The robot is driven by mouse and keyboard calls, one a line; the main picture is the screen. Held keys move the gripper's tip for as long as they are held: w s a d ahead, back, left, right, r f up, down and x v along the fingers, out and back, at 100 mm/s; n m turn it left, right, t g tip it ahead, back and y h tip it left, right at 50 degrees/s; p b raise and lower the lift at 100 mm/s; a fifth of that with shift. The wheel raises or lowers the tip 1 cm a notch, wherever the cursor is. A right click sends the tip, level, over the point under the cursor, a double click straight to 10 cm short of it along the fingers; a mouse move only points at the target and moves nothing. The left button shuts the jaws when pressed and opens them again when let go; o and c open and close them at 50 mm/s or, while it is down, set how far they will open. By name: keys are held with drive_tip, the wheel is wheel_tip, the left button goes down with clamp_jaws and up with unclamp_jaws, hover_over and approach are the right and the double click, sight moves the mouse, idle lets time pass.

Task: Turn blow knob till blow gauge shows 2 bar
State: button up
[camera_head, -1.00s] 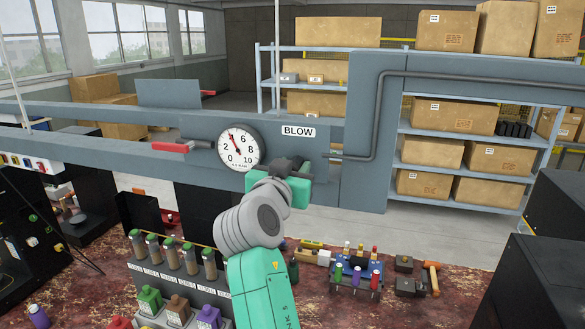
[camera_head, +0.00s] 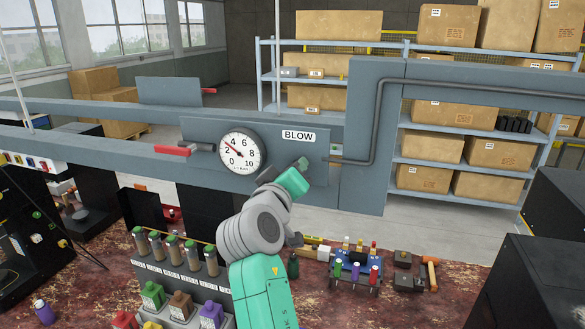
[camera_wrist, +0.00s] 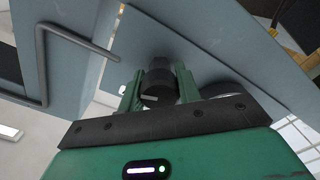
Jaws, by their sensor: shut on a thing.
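The blow gauge (camera_head: 239,151) is a white round dial marked 0 to 10 on the grey panel, left of the BLOW label (camera_head: 298,136). Its needle points up and left, between 2 and 4, at roughly 3. The blow knob (camera_wrist: 158,88) is a dark round knob on the panel, seen in the wrist view between my two green fingers. My gripper (camera_wrist: 158,92) is shut on it. In the head view my gripper (camera_head: 302,164) is at the panel below the BLOW label, and the knob is hidden behind it.
A red-handled lever (camera_head: 172,150) sticks out left of the gauge. A grey pipe (camera_head: 376,110) runs along the panel at the right. Below lies a bench with bottles (camera_head: 188,255) and a small tool rack (camera_head: 356,270). Shelves with cartons (camera_head: 455,115) stand behind.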

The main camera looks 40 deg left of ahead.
drive_tip(key=shift+n+p, duration=0.35)
drive_tip(key=shift+n, duration=0.75)
drive_tip(key=o, duration=1)
drive_tip(key=shift+c, duration=0.2)
drive_tip(key=b+v, duration=0.2)
drive_tip(key=v, duration=0.6)
drive_tip(key=shift+a, duration=0.1)
